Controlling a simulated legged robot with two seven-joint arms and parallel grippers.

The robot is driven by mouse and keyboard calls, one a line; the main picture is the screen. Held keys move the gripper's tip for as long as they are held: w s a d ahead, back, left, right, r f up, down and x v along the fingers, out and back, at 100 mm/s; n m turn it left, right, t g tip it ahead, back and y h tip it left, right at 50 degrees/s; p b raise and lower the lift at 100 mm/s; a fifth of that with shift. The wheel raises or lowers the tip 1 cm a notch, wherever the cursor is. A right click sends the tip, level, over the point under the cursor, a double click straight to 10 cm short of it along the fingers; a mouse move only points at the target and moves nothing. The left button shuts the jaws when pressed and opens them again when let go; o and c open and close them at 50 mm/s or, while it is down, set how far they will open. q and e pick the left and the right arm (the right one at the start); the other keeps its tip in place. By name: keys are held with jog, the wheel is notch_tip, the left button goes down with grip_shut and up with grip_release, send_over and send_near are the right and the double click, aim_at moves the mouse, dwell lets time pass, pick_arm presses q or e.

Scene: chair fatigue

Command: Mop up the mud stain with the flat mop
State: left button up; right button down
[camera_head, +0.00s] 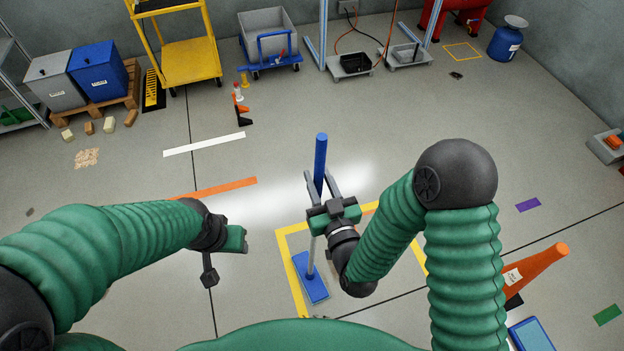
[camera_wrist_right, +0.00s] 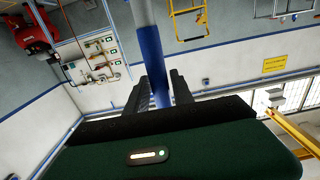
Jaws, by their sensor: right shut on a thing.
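The flat mop stands nearly upright in the head view, with a blue grip (camera_head: 321,158) at the top of a grey pole and a flat blue head (camera_head: 311,278) low down, inside a yellow floor outline. My right gripper (camera_head: 318,186) is shut on the mop's handle. In the right wrist view the blue grip (camera_wrist_right: 152,62) passes between the two dark fingers. My left gripper (camera_head: 228,243) is away from the mop, at its left; its finger opening is not clear. I cannot make out a mud stain for certain; a tan speckled patch (camera_head: 87,158) lies on the floor at far left.
An orange cone (camera_head: 540,268) lies tilted at right, near a blue box (camera_head: 531,335). Bins (camera_head: 98,70), a yellow cart (camera_head: 190,60) and a grey tub cart (camera_head: 268,35) stand at the back. Tape strips mark the floor. The middle floor is mostly clear.

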jog(key=w+d, duration=0.4)
jog(key=d, duration=0.8)
jog(key=w+d, duration=0.3)
jog(key=d, duration=0.9)
jog(key=shift+w+r+b, duration=0.15)
jog(key=shift+w+b, duration=0.2)
jog(key=shift+b, duration=0.05)
dwell(0.9)
notch_tip(320, 180, up, 9)
jog(key=p, duration=0.7)
dwell(0.9)
